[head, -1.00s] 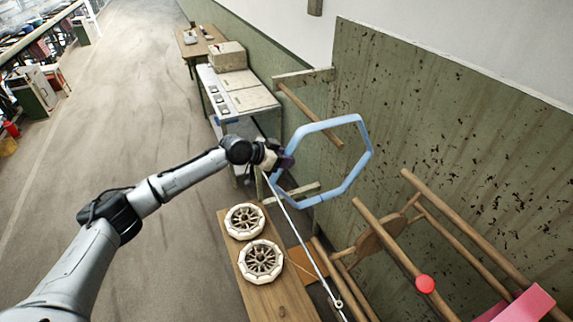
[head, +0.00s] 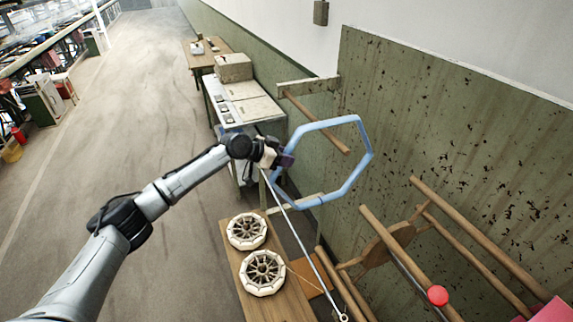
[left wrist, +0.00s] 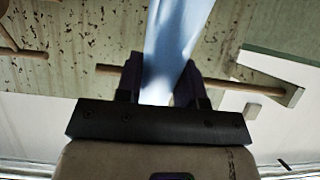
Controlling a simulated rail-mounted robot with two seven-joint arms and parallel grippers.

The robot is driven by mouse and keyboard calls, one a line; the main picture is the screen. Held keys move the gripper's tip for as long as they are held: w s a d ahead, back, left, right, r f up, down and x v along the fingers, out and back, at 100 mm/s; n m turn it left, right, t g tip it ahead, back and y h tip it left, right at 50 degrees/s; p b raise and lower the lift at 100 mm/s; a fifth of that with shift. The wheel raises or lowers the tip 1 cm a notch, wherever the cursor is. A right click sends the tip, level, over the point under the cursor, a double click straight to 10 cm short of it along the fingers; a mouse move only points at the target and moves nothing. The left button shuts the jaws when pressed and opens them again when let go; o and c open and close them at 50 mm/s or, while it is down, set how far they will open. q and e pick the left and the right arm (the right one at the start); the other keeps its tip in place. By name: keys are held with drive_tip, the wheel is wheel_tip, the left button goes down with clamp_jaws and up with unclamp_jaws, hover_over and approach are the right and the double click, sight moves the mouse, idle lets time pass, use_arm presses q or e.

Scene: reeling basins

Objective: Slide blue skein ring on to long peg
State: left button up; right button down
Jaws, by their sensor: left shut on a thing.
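The blue skein ring (head: 342,192) is a large angular hoop, held out to the right by my left gripper (head: 285,160). The gripper is shut on the ring's left side. In the left wrist view the ring's blue bar (left wrist: 172,45) stands between the two dark fingers (left wrist: 160,88). A long wooden peg (head: 303,108) juts from a wall bracket. In the head view its tip shows inside the ring's outline; I cannot tell whether it passes through the ring. In the left wrist view the peg (left wrist: 225,85) runs crosswise behind the fingers. My right gripper is not in view.
A wooden bench (head: 287,303) with two round reels (head: 246,231) stands below the ring. A thin pale rod slants down from near the gripper. A wooden frame (head: 398,240) with a red knob (head: 437,296) is at lower right. The green wall (head: 440,130) is close behind.

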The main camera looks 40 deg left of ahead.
use_arm(q)
drive_tip(key=shift+w+a+b, duration=0.4)
drive_tip(key=shift+a+b, duration=0.05)
drive_tip(key=shift+a, duration=0.3)
drive_tip(key=shift+w+a+b, duration=0.35)
drive_tip(key=shift+a+b, duration=0.1)
drive_tip(key=shift+a, duration=0.3)
drive_tip(key=shift+w+a+b, duration=0.3)
drive_tip(key=shift+a+b, duration=0.05)
drive_tip(key=shift+a, duration=0.25)
drive_tip(key=shift+w+a+b, duration=0.25)
drive_tip(key=shift+a+b, duration=0.15)
drive_tip(key=shift+a, duration=0.2)
drive_tip(key=shift+w+a+b, duration=0.3)
drive_tip(key=shift+a+b, duration=0.05)
drive_tip(key=shift+a, duration=0.25)
drive_tip(key=shift+f+b, duration=0.3)
drive_tip(key=shift+f, duration=0.45)
